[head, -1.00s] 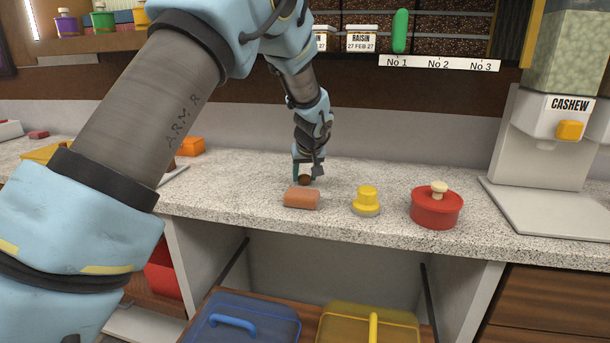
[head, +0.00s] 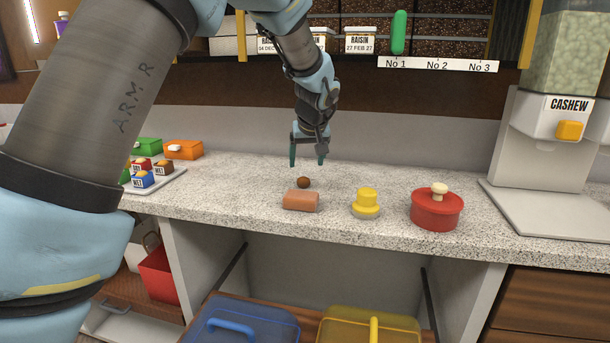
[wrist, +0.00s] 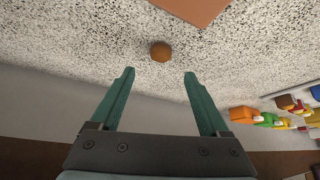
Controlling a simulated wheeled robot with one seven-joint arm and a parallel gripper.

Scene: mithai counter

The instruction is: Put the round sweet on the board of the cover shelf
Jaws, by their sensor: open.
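The round sweet (head: 303,183) is a small brown ball lying on the speckled counter, just behind a salmon-coloured block. It also shows in the wrist view (wrist: 161,51), beyond the fingertips. My gripper (head: 307,163) is open and empty, above and a little behind the sweet, not touching it. Its two green fingers (wrist: 160,75) are spread wide in the wrist view. The cover shelf cannot be made out for certain. Below the counter is an open bay with a blue lidded cover (head: 240,325) and a yellow one (head: 368,325) on a wooden board (head: 312,318).
The salmon block (head: 301,200), a yellow knobbed piece (head: 366,202) and a red lidded pot (head: 436,208) stand along the counter front. A cashew dispenser (head: 560,130) is at right. A tray (head: 165,182) of small coloured boxes is at left. Counter behind the sweet is clear.

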